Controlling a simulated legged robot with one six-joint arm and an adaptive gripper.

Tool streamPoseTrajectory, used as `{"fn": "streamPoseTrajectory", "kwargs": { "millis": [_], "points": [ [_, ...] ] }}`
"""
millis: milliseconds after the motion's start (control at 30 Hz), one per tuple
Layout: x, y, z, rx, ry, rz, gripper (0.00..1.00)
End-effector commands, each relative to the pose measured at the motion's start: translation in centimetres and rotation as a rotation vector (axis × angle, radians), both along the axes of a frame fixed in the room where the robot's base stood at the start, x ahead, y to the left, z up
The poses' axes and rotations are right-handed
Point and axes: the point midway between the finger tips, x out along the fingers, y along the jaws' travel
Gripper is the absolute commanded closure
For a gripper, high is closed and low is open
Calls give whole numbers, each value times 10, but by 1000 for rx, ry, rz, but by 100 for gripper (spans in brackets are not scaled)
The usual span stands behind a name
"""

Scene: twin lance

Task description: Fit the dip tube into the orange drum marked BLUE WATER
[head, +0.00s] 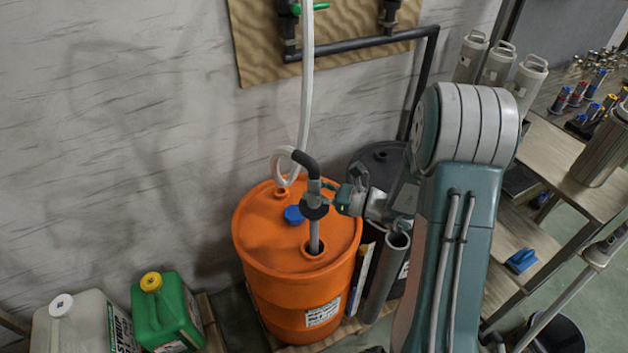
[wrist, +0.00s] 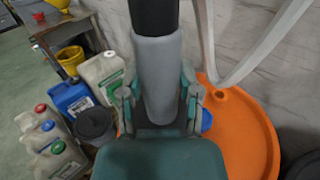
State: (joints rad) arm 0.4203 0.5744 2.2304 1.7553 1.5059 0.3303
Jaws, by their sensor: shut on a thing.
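The orange drum (head: 297,255) stands on a low pallet by the wall, with a white label low on its side. Its lid also shows in the wrist view (wrist: 250,130). The grey dip tube (head: 314,236) is upright over the lid, its lower end at or in the front bung hole (head: 313,249); how deep I cannot tell. A black elbow (head: 306,162) tops it and joins a pale hose (head: 307,80). My gripper (head: 318,203) is shut on the tube, which also shows between the fingers in the wrist view (wrist: 158,80). A blue cap (head: 294,215) lies on the lid.
A dark drum (head: 378,165) stands behind right. An open grey pipe (head: 386,275) stands close to the orange drum's right. A green jerrycan (head: 166,312) and a white one (head: 82,325) stand at left. Shelves (head: 560,160) are at right.

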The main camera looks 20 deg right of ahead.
Motion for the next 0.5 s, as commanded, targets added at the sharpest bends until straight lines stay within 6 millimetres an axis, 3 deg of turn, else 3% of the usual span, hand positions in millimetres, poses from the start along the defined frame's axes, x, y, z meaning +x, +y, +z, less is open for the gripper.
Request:
{"fn": "streamPoseTrajectory", "kwargs": {
  "millis": [500],
  "points": [
    [0,0,-52,2,1,0,100]
  ]
}}
